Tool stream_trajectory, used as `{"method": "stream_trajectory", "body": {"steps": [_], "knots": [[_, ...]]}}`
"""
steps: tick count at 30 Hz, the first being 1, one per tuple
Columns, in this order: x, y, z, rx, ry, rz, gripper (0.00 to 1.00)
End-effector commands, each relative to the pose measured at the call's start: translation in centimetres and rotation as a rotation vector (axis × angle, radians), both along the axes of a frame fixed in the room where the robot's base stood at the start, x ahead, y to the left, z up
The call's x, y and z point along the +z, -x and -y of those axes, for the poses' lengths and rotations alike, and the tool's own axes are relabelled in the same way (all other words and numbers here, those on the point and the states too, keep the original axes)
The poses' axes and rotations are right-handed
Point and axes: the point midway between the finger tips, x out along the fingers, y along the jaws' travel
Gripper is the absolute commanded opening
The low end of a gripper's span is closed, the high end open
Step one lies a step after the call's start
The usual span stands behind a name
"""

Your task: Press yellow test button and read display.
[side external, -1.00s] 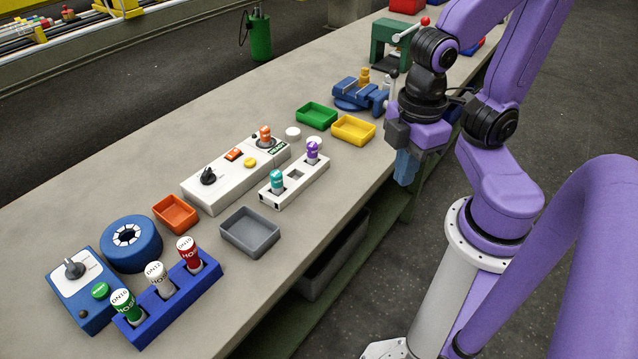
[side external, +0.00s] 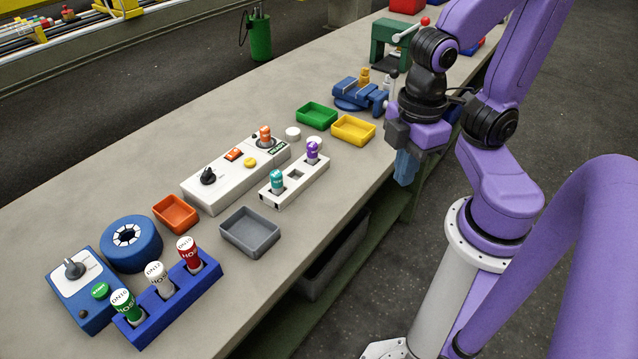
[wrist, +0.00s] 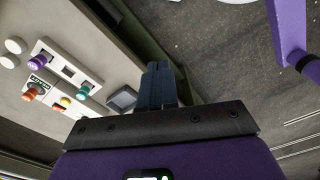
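The white tester box (side external: 215,187) lies on the bench, with a black knob (side external: 208,176), an orange switch (side external: 234,154) and the yellow button (side external: 249,162). An orange cylinder (side external: 265,135) stands upright in its far end, beside a small dark display (side external: 278,147) with light green letters, too small to read surely. In the wrist view the yellow button (wrist: 65,101) shows at the left. My gripper (side external: 404,182) hangs past the bench's right edge, well away from the button. Its blue fingers (wrist: 158,68) look closed together, with nothing between them.
A white rack (side external: 295,184) holding teal and purple cylinders stands between the tester and the bench edge. Grey (side external: 250,232), orange (side external: 176,214), green (side external: 317,116) and yellow (side external: 353,130) trays lie around. A blue vise (side external: 360,95) stands farther back. The air above the tester is clear.

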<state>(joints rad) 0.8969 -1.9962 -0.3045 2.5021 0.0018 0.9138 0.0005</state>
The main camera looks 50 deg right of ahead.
Motion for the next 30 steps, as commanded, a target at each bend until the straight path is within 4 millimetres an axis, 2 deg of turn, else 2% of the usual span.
{"method": "stream_trajectory", "body": {"steps": [8,13,18,22,26,30], "knots": [[-0.1,-0.7,-0.8,-0.045,-0.022,-0.001,0.0],[-0.6,-3.8,-3.5,-0.208,-0.111,0.004,0.0],[-1.3,-9.1,-6.5,-0.45,-0.233,0.025,0.0],[-1.8,-13.8,-8.0,-0.642,-0.327,0.057,0.0],[-2.5,-18.9,-8.5,-0.835,-0.415,0.1,0.0],[-3.2,-24.5,-7.9,-1.046,-0.506,0.16,0.0]]}}
